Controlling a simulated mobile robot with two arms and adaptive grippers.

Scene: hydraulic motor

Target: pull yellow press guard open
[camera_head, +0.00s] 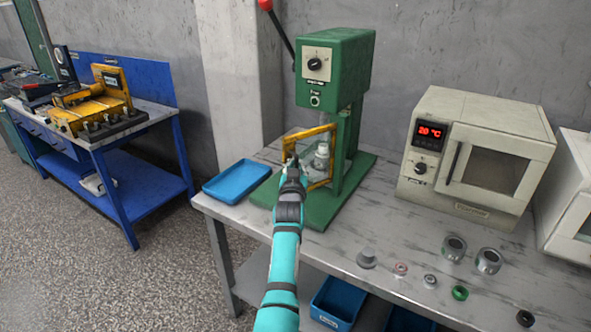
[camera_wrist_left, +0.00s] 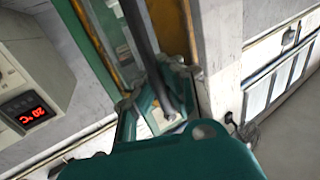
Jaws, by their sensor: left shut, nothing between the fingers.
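The yellow press guard (camera_head: 311,133) is a rectangular frame with a clear middle, on the front of the green press (camera_head: 334,72). In the wrist view its yellow bar (camera_wrist_left: 168,27) runs just beyond my fingers. My left gripper (camera_head: 292,160) is at the guard's left side, shut with nothing held. Its fingertips (camera_wrist_left: 165,108) look close to the frame; I cannot tell whether they touch it. The gripper hides the lower left of the guard. A pale part (camera_head: 321,157) stands inside the press behind the guard. My right gripper is out of view.
A blue tray (camera_head: 237,181) lies left of the press on the grey workbench (camera_head: 352,262). An oven (camera_head: 476,150) with a red display stands to the right. Several small metal parts lie along the front right. A red-knobbed lever (camera_head: 279,28) rises from the press's upper left.

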